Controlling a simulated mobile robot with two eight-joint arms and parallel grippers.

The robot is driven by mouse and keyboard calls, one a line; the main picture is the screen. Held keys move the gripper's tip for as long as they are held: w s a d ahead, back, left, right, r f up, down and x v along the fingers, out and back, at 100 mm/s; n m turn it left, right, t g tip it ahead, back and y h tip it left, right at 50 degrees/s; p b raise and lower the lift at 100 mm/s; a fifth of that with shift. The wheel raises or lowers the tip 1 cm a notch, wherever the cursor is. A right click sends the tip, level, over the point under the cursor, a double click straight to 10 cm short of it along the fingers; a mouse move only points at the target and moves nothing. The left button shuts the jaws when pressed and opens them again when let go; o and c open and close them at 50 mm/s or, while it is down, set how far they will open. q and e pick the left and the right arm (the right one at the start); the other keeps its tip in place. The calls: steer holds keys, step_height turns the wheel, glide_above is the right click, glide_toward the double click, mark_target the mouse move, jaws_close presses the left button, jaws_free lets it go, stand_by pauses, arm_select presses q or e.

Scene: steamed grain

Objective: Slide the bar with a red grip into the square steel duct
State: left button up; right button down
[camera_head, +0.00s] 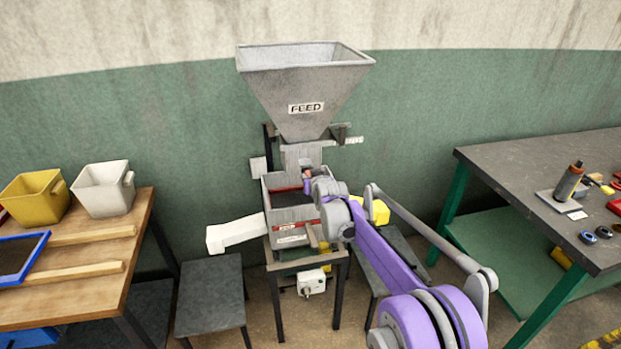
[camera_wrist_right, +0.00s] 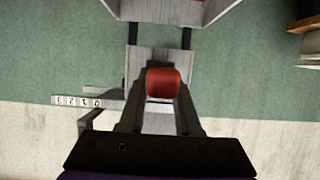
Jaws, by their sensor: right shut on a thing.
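The bar's red grip (camera_wrist_right: 163,82) sits between the fingers of my right gripper (camera_wrist_right: 161,92) in the right wrist view. The gripper is shut on it. In the head view my right gripper (camera_head: 309,182) is at the machine, just below the feed hopper (camera_head: 305,90), and a small bit of the grip shows there. The square steel duct (camera_head: 300,154) is the grey section under the hopper's neck. In the wrist view grey steel (camera_wrist_right: 146,58) lies behind the grip. The rest of the bar is hidden, so I cannot tell how far it is inside. My left gripper is out of view.
A marked scale strip (camera_head: 354,140) sticks out right of the duct. An open grey box (camera_head: 290,206) is below, with a white chute (camera_head: 236,234) to its left. A wooden table (camera_head: 140,225) stands left, a dark workbench (camera_head: 520,165) right.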

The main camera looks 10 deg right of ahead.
steer(key=shift+w, duration=0.6)
steer(key=c, duration=0.5)
jaws_free()
steer(key=shift+s, duration=0.1)
steer(key=s+g, duration=0.4)
steer(key=s, duration=2.7)
steer(key=s+f+g, duration=0.1)
steer(key=s+f, duration=0.3)
steer(key=s, duration=0.3)
steer(key=s+f+g, duration=0.1)
steer(key=s+f, duration=0.3)
steer(key=s, duration=0.4)
steer(key=s+d+f+g, duration=0.1)
steer(key=s+f+g, duration=0.1)
steer(key=s+f, duration=0.2)
steer(key=shift+s+b, duration=0.35)
steer(key=shift+s, duration=1.45)
